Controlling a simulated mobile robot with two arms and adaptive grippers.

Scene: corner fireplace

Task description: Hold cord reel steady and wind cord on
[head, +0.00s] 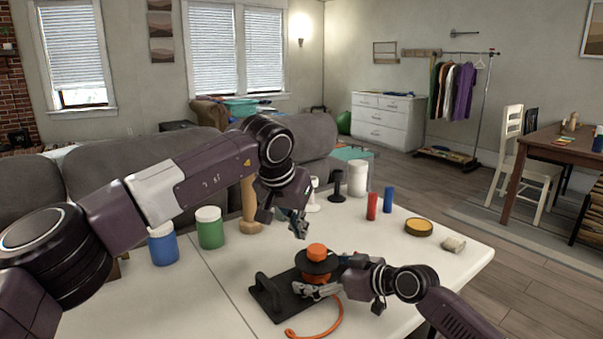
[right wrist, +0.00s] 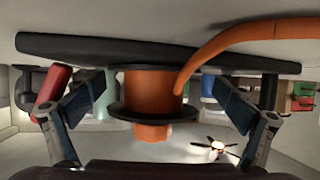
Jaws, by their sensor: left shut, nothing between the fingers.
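The cord reel (head: 318,265) stands on the white table, with an orange knob on top, a dark flange, an orange drum and a black base plate (head: 272,303) with a handle. My left gripper (head: 302,226) is shut and empty, above and slightly behind the knob. My right gripper (head: 332,278) is low at the reel's right side. In the right wrist view its fingers are spread, one on each side of the reel drum (right wrist: 153,92), with visible gaps. Part of the reel is hidden by my right gripper.
Blue (head: 162,243) and green (head: 210,228) jars and a wooden piece (head: 250,208) stand at the table's left. A red cylinder (head: 372,206), blue cylinder (head: 388,200), white jar (head: 358,178), round tin (head: 418,227) and small pale item (head: 453,244) are behind and right.

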